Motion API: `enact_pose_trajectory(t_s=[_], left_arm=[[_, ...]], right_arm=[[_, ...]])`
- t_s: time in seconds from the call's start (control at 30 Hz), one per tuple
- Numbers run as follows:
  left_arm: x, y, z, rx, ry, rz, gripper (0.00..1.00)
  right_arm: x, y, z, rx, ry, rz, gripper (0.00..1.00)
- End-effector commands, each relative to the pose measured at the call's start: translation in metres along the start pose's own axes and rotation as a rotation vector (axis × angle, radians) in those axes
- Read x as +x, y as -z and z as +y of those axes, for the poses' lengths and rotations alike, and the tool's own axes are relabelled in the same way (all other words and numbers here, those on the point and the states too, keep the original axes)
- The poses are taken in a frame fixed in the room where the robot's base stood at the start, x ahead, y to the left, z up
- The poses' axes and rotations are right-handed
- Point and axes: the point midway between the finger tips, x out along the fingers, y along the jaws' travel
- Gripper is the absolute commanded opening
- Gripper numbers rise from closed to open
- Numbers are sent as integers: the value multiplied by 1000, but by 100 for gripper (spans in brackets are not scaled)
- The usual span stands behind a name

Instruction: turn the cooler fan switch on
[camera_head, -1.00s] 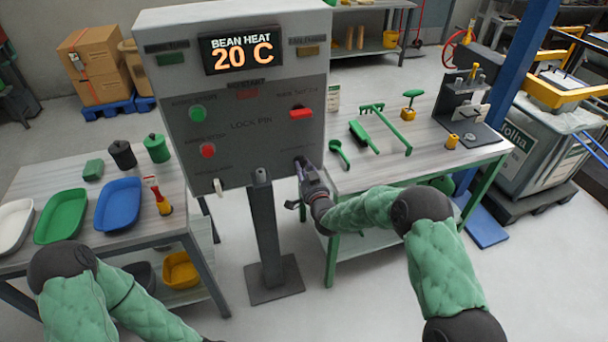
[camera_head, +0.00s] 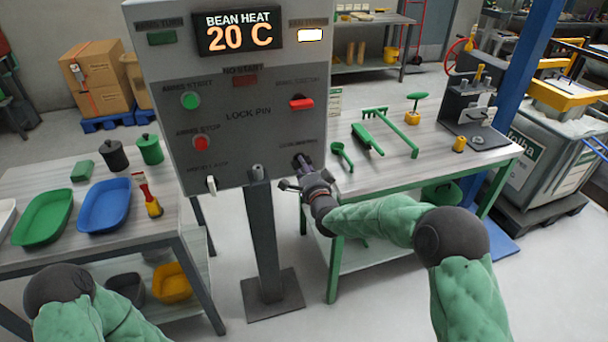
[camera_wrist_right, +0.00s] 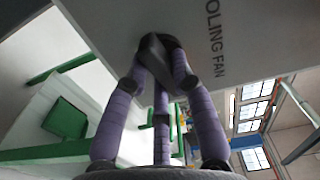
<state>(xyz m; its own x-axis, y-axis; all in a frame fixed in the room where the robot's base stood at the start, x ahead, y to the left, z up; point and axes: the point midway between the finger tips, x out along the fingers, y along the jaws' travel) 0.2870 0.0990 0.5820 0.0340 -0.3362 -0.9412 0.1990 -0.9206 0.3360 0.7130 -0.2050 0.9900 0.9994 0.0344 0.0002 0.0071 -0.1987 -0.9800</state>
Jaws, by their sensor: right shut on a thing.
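The grey control panel (camera_head: 250,150) stands on a post in the head view. Its cooling fan switch is at the lower right of the face, largely hidden by my right gripper (camera_head: 302,168). In the right wrist view, the lettering "OLING FAN" (camera_wrist_right: 215,40) is beside the dark switch (camera_wrist_right: 156,48). The purple fingers of my right gripper (camera_wrist_right: 162,60) are shut on this switch. An indicator lamp (camera_head: 311,35) at the panel's top right is lit. My left arm shows at the lower left; its gripper is out of view.
The panel also bears a green button (camera_head: 190,100), a red button (camera_head: 201,143) and a red switch (camera_head: 301,102). A table (camera_head: 470,155) with green tools stands at the right. Another table (camera_head: 60,185) with trays is at the left. Floor is clear around the post.

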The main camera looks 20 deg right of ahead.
Motion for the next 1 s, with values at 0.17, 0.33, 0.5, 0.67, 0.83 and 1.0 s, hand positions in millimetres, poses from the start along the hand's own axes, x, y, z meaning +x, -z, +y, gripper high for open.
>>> enact_pose_trajectory(t_s=[0.17,0.33,0.5,0.67,0.83,1.0], left_arm=[[15,1,-5,0,0,0,0],[21,1,-8,0,0,0,0],[24,1,-8,0,0,0,0],[24,1,-9,0,0,0,0],[24,1,-9,0,0,0,0],[24,1,-9,0,0,0,0]], right_arm=[[0,0,2,105,2,1,0],[0,0,1,172,1,2,0],[0,0,0,206,1,2,0],[0,0,0,218,0,2,0],[0,0,0,218,0,2,0],[0,0,0,218,0,2,33]])
